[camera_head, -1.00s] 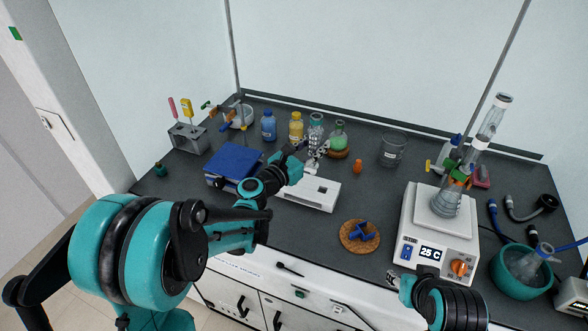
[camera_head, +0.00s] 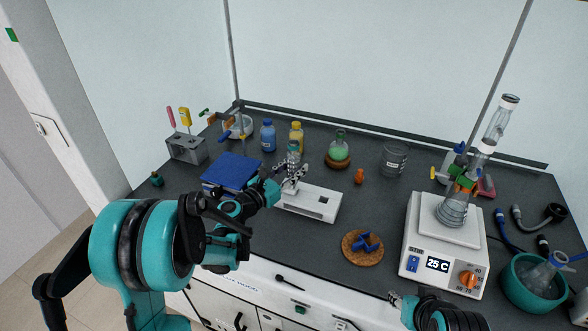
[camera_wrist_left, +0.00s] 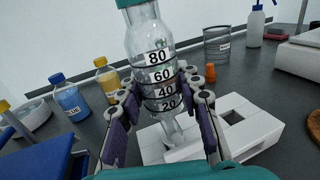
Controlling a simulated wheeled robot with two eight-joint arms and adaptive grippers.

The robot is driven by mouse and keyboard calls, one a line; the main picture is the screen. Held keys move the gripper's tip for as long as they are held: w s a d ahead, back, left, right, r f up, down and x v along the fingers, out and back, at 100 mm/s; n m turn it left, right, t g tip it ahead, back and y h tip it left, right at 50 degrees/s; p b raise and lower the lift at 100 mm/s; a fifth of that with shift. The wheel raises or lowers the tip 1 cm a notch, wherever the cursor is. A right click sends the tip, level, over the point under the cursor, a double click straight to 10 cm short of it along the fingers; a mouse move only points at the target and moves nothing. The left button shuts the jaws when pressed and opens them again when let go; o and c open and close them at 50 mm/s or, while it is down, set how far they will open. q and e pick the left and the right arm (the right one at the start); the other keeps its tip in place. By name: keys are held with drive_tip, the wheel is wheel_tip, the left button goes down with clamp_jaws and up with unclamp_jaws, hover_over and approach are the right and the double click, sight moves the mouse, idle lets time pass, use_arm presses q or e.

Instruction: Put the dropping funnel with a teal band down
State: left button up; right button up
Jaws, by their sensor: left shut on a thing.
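The dropping funnel with a teal band (camera_head: 293,152) is a clear glass vessel. In the left wrist view the funnel (camera_wrist_left: 152,52) shows black marks from 20 to 80, teal at its top and a narrow stem pointing down. My left gripper (camera_head: 291,181) is shut around its lower body; the fingers also show in the left wrist view (camera_wrist_left: 160,104). The funnel is slightly tilted there. Its stem overlaps a white block with square openings (camera_head: 325,190); whether it touches or enters an opening I cannot tell. My right gripper (camera_head: 396,298) is at the bottom edge, mostly cut off.
A blue-topped platform (camera_head: 232,170) stands left of the white block. Blue (camera_head: 268,136) and yellow (camera_head: 297,132) bottles and a green flask (camera_head: 339,147) stand behind. A cork mat (camera_head: 353,254) and a hotplate (camera_head: 419,235) with glassware are to the right.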

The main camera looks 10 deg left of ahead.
use_arm(q)
drive_tip(key=shift+f+b, duration=0.6)
drive_tip(key=shift+f, duration=0.05)
use_arm(e)
drive_tip(key=shift+f, duration=0.7)
use_arm(q)
drive_tip(key=o, duration=1.1)
use_arm(e)
drive_tip(key=shift+r, duration=0.1)
